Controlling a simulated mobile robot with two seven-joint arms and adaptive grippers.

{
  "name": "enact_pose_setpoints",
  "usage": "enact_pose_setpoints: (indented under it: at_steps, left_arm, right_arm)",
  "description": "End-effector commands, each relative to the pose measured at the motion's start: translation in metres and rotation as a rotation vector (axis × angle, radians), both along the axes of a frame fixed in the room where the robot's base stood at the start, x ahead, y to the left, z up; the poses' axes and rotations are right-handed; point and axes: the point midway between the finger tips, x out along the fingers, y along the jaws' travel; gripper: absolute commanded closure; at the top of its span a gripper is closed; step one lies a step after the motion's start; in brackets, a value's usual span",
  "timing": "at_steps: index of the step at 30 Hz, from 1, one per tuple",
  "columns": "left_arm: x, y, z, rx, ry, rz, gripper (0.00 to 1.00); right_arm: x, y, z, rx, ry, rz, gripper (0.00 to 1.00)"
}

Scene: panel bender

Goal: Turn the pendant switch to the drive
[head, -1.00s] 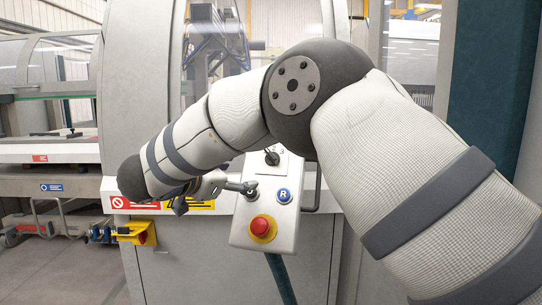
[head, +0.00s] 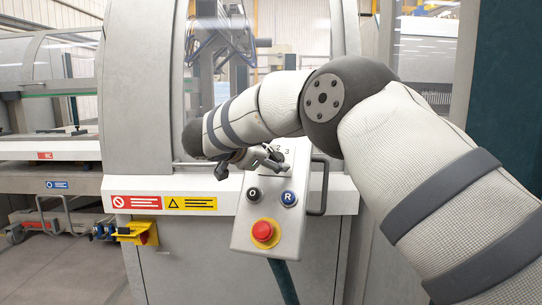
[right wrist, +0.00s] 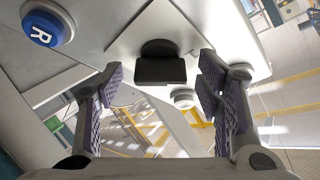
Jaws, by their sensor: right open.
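The pendant (head: 240,236) is a light grey box in the middle of the head view, with a selector switch near its top, beside the printed numbers 2 and 3. My right gripper (head: 268,159) is at this switch and partly covers it in the head view. In the right wrist view the black switch knob (right wrist: 160,66) lies ahead, between the spread fingers of the gripper (right wrist: 160,88). The fingers are open, with a gap on both sides of the knob. Whether the fingertips reach past the knob is hard to tell. My left gripper is out of view.
Below the switch sit a black O button (head: 252,194), a blue R button (head: 288,198) and a red stop button (head: 263,231) on a yellow base. A dark handle (head: 322,190) runs along the pendant's right side. The machine's grey housing (head: 145,90) stands behind.

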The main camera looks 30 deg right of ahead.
Motion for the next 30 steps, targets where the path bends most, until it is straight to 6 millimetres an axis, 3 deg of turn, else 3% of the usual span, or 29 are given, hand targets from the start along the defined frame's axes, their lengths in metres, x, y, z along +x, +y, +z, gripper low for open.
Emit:
enact_pose_setpoints:
  at_steps: [5,9,12,30]
  left_arm:
    - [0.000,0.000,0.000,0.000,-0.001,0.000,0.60]
    - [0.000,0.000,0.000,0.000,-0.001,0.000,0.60]
    - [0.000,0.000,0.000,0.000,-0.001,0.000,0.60]
    - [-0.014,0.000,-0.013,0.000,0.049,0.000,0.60]
  right_arm:
    - [0.000,0.000,0.001,0.000,-0.001,0.000,0.40]
    - [0.000,0.000,0.001,0.000,-0.001,0.000,0.72]
    - [0.000,0.000,0.001,0.000,-0.001,0.000,0.88]
    - [0.003,0.000,-0.003,0.125,-0.126,-0.140,0.88]
